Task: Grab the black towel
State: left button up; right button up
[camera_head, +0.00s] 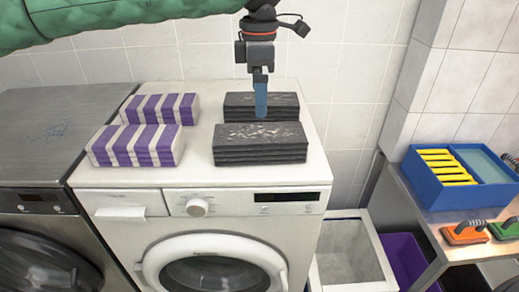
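Two folded black towels with grey patterning lie on top of the white washing machine (200,178). The rear black towel (285,106) lies behind the front black towel (260,145). My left arm, in a green sleeve, comes in from the upper left. Its gripper (261,112) points straight down, with blue fingers in front of or over the middle of the rear black towel. The fingers are seen edge-on and overlap, so I cannot tell their opening or whether they touch the towel. My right gripper is not in view.
Two purple-and-white striped towels (137,145) lie left of the black ones. A grey machine (60,130) stands at left. A white bin (350,255) and a purple bin (405,260) stand at right. A side table holds a blue box (467,197) and an orange-based brush (465,234).

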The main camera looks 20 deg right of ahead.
aim_at(259, 132)
pick_arm(q)
notch_tip(259, 132, down, 4)
jog(key=shift+r+b, duration=0.15)
jog(key=shift+b, duration=1.1)
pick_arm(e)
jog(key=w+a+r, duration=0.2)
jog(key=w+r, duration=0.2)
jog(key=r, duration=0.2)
pick_arm(q)
jog(key=shift+f+p, duration=0.65)
jog(key=shift+f, duration=0.55)
notch_tip(259, 132, down, 4)
jog(key=p, duration=0.3)
jog(key=shift+f+p, duration=0.3)
jog(key=shift+f, duration=0.3)
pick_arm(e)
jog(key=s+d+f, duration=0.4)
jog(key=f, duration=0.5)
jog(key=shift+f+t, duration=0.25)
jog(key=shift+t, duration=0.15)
pick_arm(q)
jog(key=c, duration=0.9)
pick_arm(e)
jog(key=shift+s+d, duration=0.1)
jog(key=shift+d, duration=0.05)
pick_arm(q)
jog(key=shift+r, duration=0.1)
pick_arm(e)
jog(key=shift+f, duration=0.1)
